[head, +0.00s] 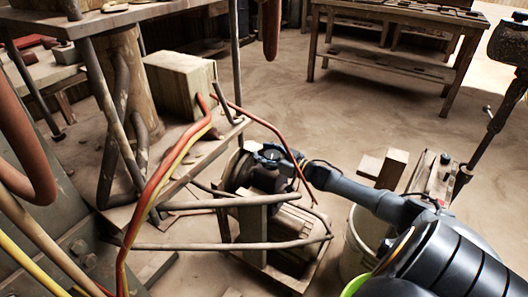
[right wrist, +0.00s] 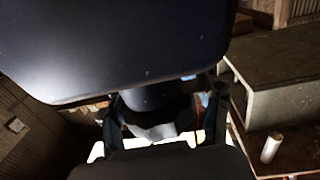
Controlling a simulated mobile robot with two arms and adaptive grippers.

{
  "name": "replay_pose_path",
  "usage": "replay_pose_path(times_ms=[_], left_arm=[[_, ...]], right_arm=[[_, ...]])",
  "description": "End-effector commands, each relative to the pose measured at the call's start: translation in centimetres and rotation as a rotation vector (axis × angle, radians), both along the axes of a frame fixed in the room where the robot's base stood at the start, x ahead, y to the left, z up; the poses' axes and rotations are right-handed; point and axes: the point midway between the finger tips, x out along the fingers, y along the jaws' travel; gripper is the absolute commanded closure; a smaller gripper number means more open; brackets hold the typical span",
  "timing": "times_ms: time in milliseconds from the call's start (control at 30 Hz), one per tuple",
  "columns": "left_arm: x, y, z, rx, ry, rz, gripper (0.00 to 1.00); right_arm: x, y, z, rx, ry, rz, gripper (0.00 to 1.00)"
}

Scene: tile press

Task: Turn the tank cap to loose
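My right arm reaches in from the lower right of the head view, and its right gripper (head: 268,157) is at the dark round parts on top of a machine near the middle. I cannot make out the tank cap apart from the dark gripper there. In the right wrist view the two fingers of this gripper (right wrist: 162,118) stand wide apart, with a blue-grey rounded shape between them. Large dark surfaces hide much of that view. I cannot tell whether the fingers touch what lies between them. My left gripper is not in view.
Bent metal rails (head: 200,246) run around the machine. Red and yellow hoses (head: 160,180) hang left of it. A wooden block (head: 180,82) stands behind on a low shelf. A pale bucket (head: 357,250) stands under my right arm. A workbench (head: 400,50) is at the back; the floor before it is clear.

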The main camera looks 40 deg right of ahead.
Motion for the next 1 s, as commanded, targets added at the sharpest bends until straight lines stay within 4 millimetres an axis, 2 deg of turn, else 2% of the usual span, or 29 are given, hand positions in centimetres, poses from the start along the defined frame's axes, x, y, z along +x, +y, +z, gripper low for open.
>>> replay_pose_path(times_ms=[133, 267, 700, 1000], left_arm=[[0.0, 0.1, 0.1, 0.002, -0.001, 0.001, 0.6], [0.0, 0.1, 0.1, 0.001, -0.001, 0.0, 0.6], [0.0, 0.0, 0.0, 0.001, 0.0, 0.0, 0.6], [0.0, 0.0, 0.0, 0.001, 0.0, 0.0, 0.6]], right_arm=[[-0.3, -0.1, 0.1, 0.0, -0.001, 0.0, 0.43], [-1.5, -0.3, -0.1, 0.0, 0.001, 0.0, 0.43], [-8.2, -1.8, -0.2, 0.001, 0.005, -0.001, 0.43], [-11.3, -2.5, -0.1, 0.0, 0.002, -0.001, 0.43]])
